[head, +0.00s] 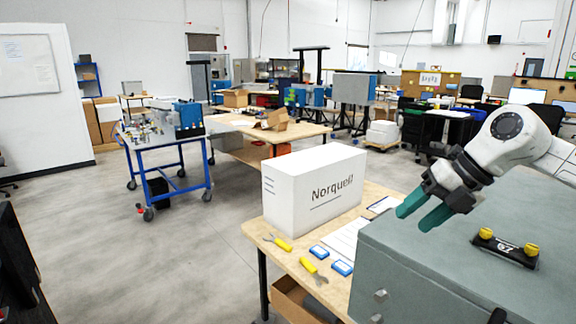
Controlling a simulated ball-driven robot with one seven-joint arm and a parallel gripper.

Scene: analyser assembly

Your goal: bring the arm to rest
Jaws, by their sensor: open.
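My gripper (424,212) is at the right of the head view, at the end of my white and dark arm. Its two teal fingers are apart with nothing between them. They point down and to the left, above the left part of a grey-green cabinet (400,262). A black part with two yellow knobs (506,249) lies on the cabinet top, to the right of my gripper and apart from it.
Tools with yellow handles (308,265), small blue items (341,268) and papers lie there. A blue cart (165,150) stands farther back.

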